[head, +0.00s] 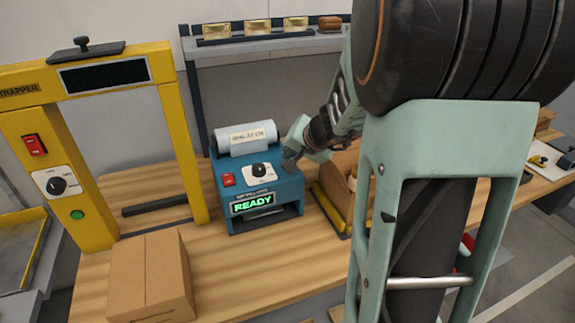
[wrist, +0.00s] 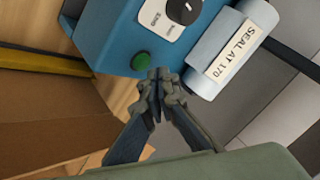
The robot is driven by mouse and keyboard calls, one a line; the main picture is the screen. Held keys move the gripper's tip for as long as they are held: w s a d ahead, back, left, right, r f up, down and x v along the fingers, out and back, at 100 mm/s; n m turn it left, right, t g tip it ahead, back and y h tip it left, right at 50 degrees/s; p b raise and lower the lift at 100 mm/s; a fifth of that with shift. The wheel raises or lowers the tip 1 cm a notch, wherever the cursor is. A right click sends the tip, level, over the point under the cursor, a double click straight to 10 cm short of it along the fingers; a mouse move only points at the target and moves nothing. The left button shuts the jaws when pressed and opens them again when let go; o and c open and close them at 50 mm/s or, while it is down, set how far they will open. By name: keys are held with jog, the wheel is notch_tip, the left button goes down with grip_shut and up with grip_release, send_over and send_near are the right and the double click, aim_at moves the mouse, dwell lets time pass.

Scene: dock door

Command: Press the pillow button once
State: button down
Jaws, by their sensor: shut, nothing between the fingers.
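The blue machine (head: 222,203) stands on the wooden bench, with a lit green READY display (head: 252,203), a red switch (head: 228,180) and a dial (head: 259,170). In the wrist view a round green button (wrist: 141,61) sits on the blue machine (wrist: 107,38), near the dial (wrist: 184,10). My gripper (wrist: 158,78) is shut and empty, its fingertips just beside the green button in that picture. I cannot tell whether they touch the machine. In the head view my gripper (head: 290,160) is at the machine's right side, and this green button is hidden.
A yellow strapper frame (head: 183,150) with its own green button (head: 77,214) stands at left. A cardboard box (head: 150,278) sits in front of it. A roll labelled SEAL AT 170 (wrist: 232,48) adjoins the blue machine. A brown carton (head: 340,177) stands close at right.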

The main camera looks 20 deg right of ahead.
dwell(0.4)
jog(key=shift+f+b, duration=0.45)
jog(key=shift+b, duration=0.3)
jog(key=shift+f+b, duration=0.35)
jog(key=shift+b, duration=0.15)
dwell(0.4)
jog(key=shift+r, duration=0.1)
jog(key=shift+r+p, duration=0.55)
jog(key=shift+r, duration=0.15)
notch_tip(320, 180, up, 5)
jog(key=p, duration=0.4)
dwell(0.9)
